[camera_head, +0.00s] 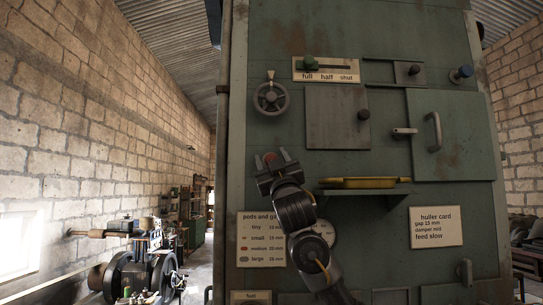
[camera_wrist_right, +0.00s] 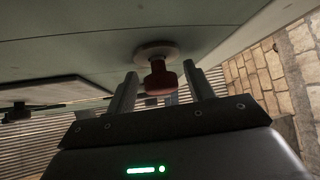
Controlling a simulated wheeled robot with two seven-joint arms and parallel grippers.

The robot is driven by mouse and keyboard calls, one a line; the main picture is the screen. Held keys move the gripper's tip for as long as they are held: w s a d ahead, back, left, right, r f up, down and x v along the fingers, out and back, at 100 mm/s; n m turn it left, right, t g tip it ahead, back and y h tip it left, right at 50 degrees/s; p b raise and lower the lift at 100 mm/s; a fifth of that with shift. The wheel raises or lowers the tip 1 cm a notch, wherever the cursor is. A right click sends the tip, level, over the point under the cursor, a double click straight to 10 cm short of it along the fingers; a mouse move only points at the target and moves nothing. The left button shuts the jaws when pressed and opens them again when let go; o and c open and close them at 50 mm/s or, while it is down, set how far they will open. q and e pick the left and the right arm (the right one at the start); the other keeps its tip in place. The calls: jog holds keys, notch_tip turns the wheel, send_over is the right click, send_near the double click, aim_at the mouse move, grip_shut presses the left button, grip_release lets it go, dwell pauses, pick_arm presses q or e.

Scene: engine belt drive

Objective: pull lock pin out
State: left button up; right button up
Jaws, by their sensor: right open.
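A red knob (camera_wrist_right: 158,76) on a short stem sticks out from a pale round disc (camera_wrist_right: 156,50) on the green panel. It also shows in the head view (camera_head: 270,157), on the left part of the green machine front. I cannot tell for sure that it is the lock pin. My right gripper (camera_head: 272,162) is open, with its fingers on either side of the red knob. In the right wrist view a gap shows between the knob and each finger. My left gripper is not in view.
Above the gripper is a handwheel (camera_head: 271,97), with a full/half/shut slider (camera_head: 311,63) higher up. A yellow tray (camera_head: 363,183) on a shelf sticks out to the right. An engine (camera_head: 145,262) stands at lower left.

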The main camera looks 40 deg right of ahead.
aim_at(272, 158)
grip_shut()
jog(key=shift+s+a+f+b, duration=0.15)
jog(key=shift+a+b, duration=0.05)
jog(key=shift+b, duration=0.1)
jog(key=s+a+b, duration=0.2)
jog(key=shift+s, duration=0.3)
jog(key=shift+w, duration=0.2)
jog(key=shift+c, duration=1.6)
grip_release()
jog(key=o, duration=0.3)
jog(key=shift+s, duration=0.25)
